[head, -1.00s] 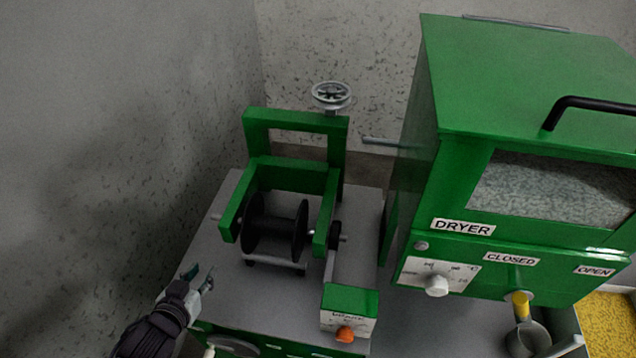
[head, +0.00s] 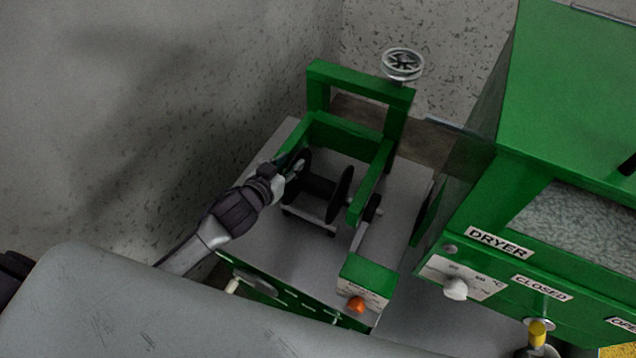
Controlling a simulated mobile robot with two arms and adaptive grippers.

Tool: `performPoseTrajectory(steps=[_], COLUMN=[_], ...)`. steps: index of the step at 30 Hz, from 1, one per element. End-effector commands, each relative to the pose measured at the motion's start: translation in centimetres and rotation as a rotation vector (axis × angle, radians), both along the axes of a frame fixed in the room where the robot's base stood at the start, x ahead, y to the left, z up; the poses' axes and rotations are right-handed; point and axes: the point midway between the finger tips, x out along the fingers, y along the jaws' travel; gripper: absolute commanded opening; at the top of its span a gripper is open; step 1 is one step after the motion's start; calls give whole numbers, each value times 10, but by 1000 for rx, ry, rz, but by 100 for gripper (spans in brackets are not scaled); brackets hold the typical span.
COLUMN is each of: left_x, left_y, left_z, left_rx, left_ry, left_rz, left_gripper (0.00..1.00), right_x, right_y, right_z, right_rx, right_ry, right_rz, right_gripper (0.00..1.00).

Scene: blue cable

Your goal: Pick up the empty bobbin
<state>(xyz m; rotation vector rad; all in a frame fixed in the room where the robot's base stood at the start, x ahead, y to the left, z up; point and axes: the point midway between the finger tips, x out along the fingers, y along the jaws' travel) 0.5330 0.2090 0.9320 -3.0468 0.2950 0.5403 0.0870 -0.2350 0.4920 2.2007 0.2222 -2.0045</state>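The empty bobbin (head: 322,187) is a black spool with two round flanges and a bare core. It sits between the arms of the green winder frame (head: 350,128) on the grey machine top. My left gripper (head: 290,168) is at the bobbin's left side, by the left frame arm and the left flange. It covers part of both. Its fingers are partly hidden, so I cannot tell whether they are open or touching anything. My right gripper is not in view.
A green control box with an orange knob (head: 356,304) stands in front of the winder. A handwheel (head: 402,64) tops the frame. The green dryer (head: 570,130) stands at the right. A speckled wall (head: 150,110) is close at the left.

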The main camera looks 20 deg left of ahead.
Motion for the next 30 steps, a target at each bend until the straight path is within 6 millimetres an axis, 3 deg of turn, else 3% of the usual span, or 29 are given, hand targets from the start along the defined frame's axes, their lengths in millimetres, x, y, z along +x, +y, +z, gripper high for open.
performPoseTrajectory(steps=[7, 17, 24, 30], left_x=[35, 42, 42, 42], left_y=[-12, -14, -14, -14], left_z=[-6, -11, -10, -10], left_rx=[1, 1, 1, 1], left_ry=[-1, -1, -1, -1], left_rz=[2, 0, 0, 0], left_gripper=[36, 36, 0, 0], right_x=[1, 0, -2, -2], right_y=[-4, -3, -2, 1], right_z=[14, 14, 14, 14], right_rx=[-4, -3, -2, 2], right_ry=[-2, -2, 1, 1], right_rz=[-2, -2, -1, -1], right_gripper=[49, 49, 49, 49])
